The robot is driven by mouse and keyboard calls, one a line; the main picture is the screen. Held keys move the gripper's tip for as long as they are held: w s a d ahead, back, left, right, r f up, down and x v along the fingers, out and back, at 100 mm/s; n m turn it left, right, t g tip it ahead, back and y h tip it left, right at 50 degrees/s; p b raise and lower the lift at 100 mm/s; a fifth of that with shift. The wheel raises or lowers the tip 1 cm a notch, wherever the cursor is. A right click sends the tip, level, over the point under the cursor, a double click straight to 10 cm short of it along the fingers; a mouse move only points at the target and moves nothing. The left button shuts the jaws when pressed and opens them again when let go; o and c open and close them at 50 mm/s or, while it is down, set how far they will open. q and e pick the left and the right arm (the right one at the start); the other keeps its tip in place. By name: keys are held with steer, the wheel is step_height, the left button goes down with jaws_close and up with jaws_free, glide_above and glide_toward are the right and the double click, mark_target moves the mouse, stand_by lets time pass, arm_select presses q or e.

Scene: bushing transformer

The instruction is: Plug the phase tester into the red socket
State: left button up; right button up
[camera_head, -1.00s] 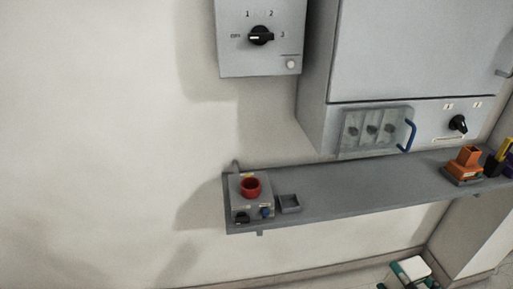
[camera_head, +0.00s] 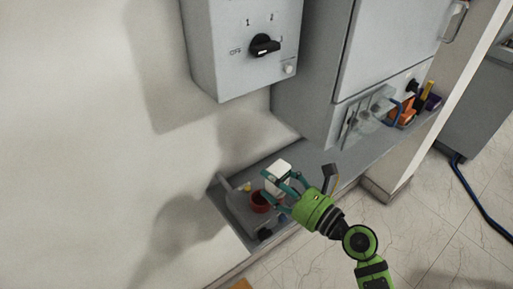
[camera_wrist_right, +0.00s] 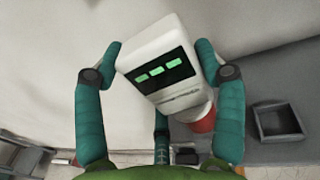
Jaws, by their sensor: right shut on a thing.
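The phase tester (camera_head: 279,178) is a white box with a dark display showing green segments; it also fills the middle of the right wrist view (camera_wrist_right: 158,62). My right gripper (camera_head: 279,187) is shut on it, and in the wrist view its teal fingers hold it from both sides. The red socket (camera_head: 260,203) sits on a grey box at the left end of the shelf. The tester is right above and beside the socket in the head view. In the wrist view the socket (camera_wrist_right: 203,122) is partly hidden behind the tester, so I cannot tell whether they touch. My left gripper is out of view.
The grey shelf (camera_head: 315,160) runs to the right along the wall. A small square tray (camera_wrist_right: 277,121) lies beside the socket box. A switch box (camera_head: 240,60) and a cabinet hang above. Orange and purple holders (camera_head: 402,112) stand at the far right end.

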mark_target(265, 184)
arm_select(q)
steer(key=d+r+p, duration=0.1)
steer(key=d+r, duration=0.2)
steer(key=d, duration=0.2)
arm_select(e)
steer(key=shift+n+g+y, duration=0.5)
steer(key=shift+g+y, duration=0.1)
steer(key=shift+g, duration=0.1)
steer(key=shift+w+a+f+b, duration=0.3)
steer(key=shift+a+b, duration=0.25)
steer(key=shift+a, duration=0.05)
steer(key=shift+w+a+f+b, duration=0.25)
steer(key=shift+a+f+b, duration=0.05)
steer(key=shift+a+b, duration=0.3)
steer(key=shift+w+a+f+b, duration=0.3)
steer(key=shift+a+b, duration=0.25)
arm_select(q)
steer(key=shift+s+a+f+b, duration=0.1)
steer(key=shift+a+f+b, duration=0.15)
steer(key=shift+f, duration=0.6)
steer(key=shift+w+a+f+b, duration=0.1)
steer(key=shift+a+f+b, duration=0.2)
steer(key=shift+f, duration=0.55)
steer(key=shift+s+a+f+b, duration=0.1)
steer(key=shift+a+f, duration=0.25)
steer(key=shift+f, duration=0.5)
arm_select(e)
steer(key=shift+f, duration=1)
